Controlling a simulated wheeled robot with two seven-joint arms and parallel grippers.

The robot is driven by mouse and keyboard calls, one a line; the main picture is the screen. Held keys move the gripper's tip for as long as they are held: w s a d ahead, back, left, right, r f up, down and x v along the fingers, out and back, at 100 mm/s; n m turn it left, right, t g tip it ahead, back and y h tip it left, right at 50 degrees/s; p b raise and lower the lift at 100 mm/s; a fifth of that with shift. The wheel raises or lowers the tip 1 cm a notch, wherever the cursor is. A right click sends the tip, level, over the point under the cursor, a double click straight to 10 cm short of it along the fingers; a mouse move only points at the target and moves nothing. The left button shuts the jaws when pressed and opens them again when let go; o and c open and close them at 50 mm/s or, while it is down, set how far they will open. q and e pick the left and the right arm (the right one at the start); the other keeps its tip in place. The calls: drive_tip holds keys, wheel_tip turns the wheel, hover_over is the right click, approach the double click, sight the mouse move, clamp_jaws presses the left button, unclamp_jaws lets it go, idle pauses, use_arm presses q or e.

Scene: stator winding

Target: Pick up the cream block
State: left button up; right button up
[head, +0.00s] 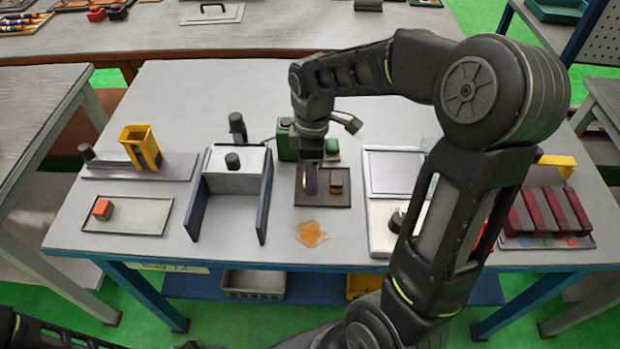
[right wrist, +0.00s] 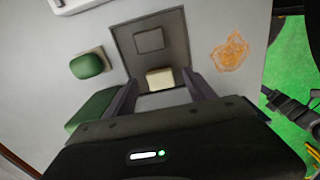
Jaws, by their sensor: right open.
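The cream block (right wrist: 160,79) shows in the right wrist view, at the near edge of a dark square tray (right wrist: 186,48). My right gripper (right wrist: 161,88) is open, with one finger on either side of the block and a visible gap to each. Whether the fingers are down at the block's height I cannot tell. In the head view my right gripper (head: 322,180) is over the same dark tray (head: 324,201), and I cannot make out the block there. My left gripper is not in view; only a dark part of that arm shows at the bottom left.
An orange patch (head: 311,234) lies in front of the tray; it also shows in the right wrist view (right wrist: 230,52). A green rounded object (right wrist: 87,65) is beside the tray. A blue-sided holder (head: 231,200) stands left, and a white panel (head: 385,215) lies right.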

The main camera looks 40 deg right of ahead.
drive_tip(key=shift+f, duration=0.95)
clamp_jaws()
idle(0.3)
